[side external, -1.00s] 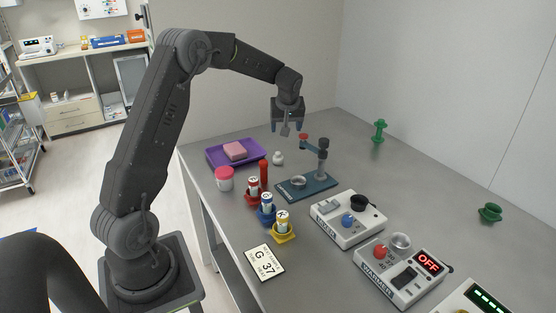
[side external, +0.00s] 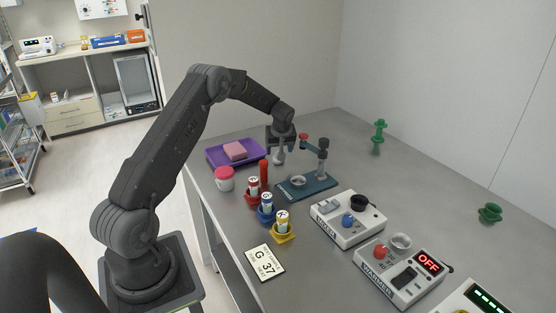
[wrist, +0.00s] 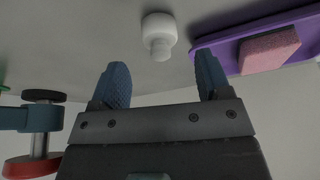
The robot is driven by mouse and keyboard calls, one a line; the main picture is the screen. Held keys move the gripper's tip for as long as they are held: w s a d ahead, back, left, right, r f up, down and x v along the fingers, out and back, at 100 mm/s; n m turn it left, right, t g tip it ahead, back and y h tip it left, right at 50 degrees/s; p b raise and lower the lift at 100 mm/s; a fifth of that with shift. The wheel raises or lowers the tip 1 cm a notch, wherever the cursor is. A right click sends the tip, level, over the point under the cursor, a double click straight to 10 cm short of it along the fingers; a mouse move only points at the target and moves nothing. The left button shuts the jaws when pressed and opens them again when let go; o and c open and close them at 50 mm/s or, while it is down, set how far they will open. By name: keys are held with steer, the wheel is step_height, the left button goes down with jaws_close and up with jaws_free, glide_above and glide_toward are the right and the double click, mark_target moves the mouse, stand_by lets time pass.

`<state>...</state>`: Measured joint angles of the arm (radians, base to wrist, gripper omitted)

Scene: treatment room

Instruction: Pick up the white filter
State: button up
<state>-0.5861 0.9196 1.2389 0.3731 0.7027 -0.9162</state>
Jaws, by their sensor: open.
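The white filter (wrist: 159,32) is a small white piece with a round body and a narrower stub, standing on the grey table. In the side view the white filter (side external: 277,158) is partly covered by my gripper. My gripper (side external: 280,150) is open and low over the table at the filter. In the wrist view its two blue fingers (wrist: 160,82) are apart with nothing between them. The filter is beyond the fingertips, between their lines, and looks apart from them.
A purple tray (side external: 216,152) with a pink block (side external: 235,150) is left of the filter. A blue-based stand (side external: 310,188) with a red knob is close on the right. A red-lidded jar (side external: 225,178) and several coloured vial holders (side external: 267,214) are nearer. The back table is mostly clear.

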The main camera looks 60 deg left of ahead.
steer(key=x, duration=0.4)
steer(key=shift+a, duration=0.15)
steer(key=shift+c, duration=0.4)
steer(key=c, duration=0.9)
